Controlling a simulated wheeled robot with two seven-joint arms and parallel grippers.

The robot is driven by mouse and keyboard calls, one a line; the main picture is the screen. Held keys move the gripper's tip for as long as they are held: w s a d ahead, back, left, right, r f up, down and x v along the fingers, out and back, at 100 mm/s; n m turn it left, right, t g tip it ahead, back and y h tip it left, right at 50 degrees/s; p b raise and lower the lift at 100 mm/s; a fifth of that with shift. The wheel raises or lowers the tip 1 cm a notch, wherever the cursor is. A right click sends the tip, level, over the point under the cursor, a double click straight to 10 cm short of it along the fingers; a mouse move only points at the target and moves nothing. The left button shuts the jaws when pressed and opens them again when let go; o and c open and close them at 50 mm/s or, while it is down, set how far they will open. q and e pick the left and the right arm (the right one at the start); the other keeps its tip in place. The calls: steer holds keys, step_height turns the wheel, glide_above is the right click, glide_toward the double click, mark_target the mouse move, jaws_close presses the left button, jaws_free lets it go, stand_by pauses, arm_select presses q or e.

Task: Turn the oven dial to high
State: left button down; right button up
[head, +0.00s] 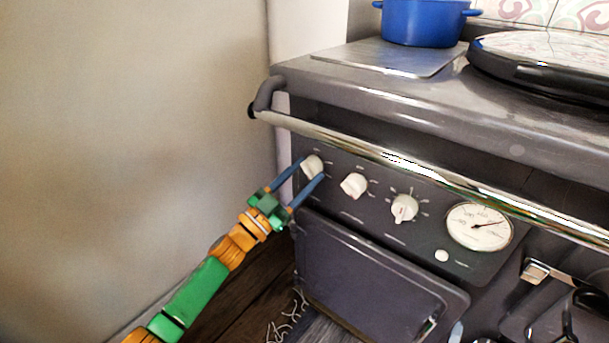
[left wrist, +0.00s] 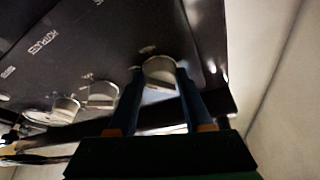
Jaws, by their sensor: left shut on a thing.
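Three white dials sit in a row on the stove's dark front panel (head: 372,212), below the chrome rail. My left gripper (head: 313,168) has its two blue fingers on either side of the leftmost dial (head: 311,163) and is shut on it. The left wrist view shows this dial (left wrist: 160,72) between the fingers (left wrist: 160,95). The middle dial (head: 354,185) and the right dial (head: 404,208) are free. The panel's small markings are too blurred to read in the head view, so I cannot read the held dial's setting. My right gripper is not in view.
A chrome rail (head: 420,172) runs across the stove front just above the dials. A round gauge (head: 478,227) is right of them. A closed dark door (head: 365,270) lies below. A blue pot (head: 425,24) stands on top. A plain wall (head: 130,120) borders the left.

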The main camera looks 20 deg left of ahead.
arm_select(q)
steer(key=m+g, duration=0.1)
steer(key=m, duration=0.1)
steer(key=m+g+h, duration=0.1)
steer(key=m, duration=0.1)
steer(key=m+h+p, duration=0.1)
steer(key=m, duration=0.2)
steer(key=shift+w+a+r+g, duration=0.1)
steer(key=shift+a+r+g, duration=0.15)
steer(key=shift+g, duration=0.15)
steer(key=shift+m+g, duration=0.3)
steer(key=shift+m, duration=0.5)
steer(key=shift+m+p, duration=0.3)
steer(key=shift+m, duration=0.2)
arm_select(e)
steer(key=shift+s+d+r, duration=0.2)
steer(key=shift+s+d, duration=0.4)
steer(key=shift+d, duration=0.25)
arm_select(q)
steer(key=shift+m+g+h, duration=0.3)
steer(key=shift+m+g, duration=0.1)
steer(key=shift+m, duration=0.1)
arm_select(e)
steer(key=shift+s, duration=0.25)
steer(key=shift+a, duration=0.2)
arm_select(q)
steer(key=shift+c, duration=1.6)
jaws_free()
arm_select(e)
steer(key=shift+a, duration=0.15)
